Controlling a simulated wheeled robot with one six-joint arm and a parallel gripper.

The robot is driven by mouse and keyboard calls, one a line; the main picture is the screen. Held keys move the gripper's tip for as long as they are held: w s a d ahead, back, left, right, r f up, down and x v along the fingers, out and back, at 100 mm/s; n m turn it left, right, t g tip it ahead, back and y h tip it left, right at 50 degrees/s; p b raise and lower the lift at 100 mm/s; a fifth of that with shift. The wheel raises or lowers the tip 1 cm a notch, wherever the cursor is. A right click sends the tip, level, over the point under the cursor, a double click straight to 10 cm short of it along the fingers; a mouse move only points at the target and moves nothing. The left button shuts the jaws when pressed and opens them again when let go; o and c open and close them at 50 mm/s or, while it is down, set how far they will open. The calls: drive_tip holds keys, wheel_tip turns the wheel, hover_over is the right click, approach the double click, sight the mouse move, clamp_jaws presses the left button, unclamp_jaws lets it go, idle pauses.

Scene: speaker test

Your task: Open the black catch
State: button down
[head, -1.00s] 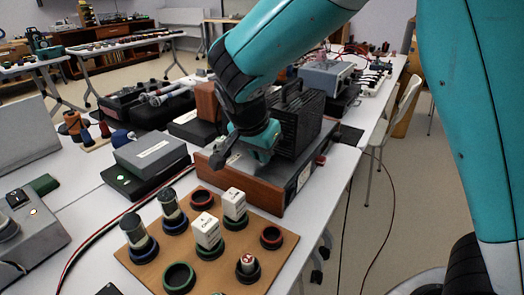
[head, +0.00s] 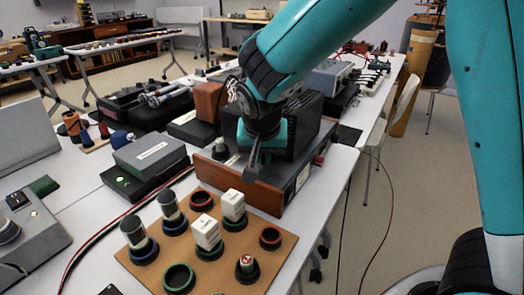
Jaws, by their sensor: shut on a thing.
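A long case with a brown wooden front (head: 235,189) and grey top stands at the near edge of the table's middle. A black ribbed box (head: 302,127) sits on top of it. My gripper (head: 250,177) points down at the case's top front edge, in front of the ribbed box. Its jaws are shut on what appears to be the black catch, which the fingers hide almost wholly. I cannot make out the catch's shape or how far it is turned. A small dark knob with a pale base (head: 220,147) stands on the case top, left of my gripper.
A tan board (head: 150,276) with rings, dark cylinders and white blocks lies in front. A grey box on a black case (head: 150,152) is to the left. A brown block (head: 208,101) stands behind. Red and black cables (head: 105,226) cross the table.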

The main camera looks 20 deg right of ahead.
drive_tip(key=n, duration=0.1)
drive_tip(key=n+y, duration=0.1)
drive_tip(key=n, duration=0.1)
drive_tip(key=n+p, duration=0.1)
drive_tip(key=shift+d+n+y, duration=0.25)
drive_tip(key=shift+n+y, duration=0.15)
idle(0.4)
drive_tip(key=c, duration=1.2)
unclamp_jaws()
drive_tip(key=shift+t, duration=0.3)
drive_tip(key=shift+r, duration=0.1)
drive_tip(key=p+v, duration=0.2)
drive_tip(key=v, duration=1.5)
drive_tip(key=shift+p, duration=0.35)
drive_tip(key=shift+d+r, duration=0.1)
drive_tip(key=shift+r, duration=0.05)
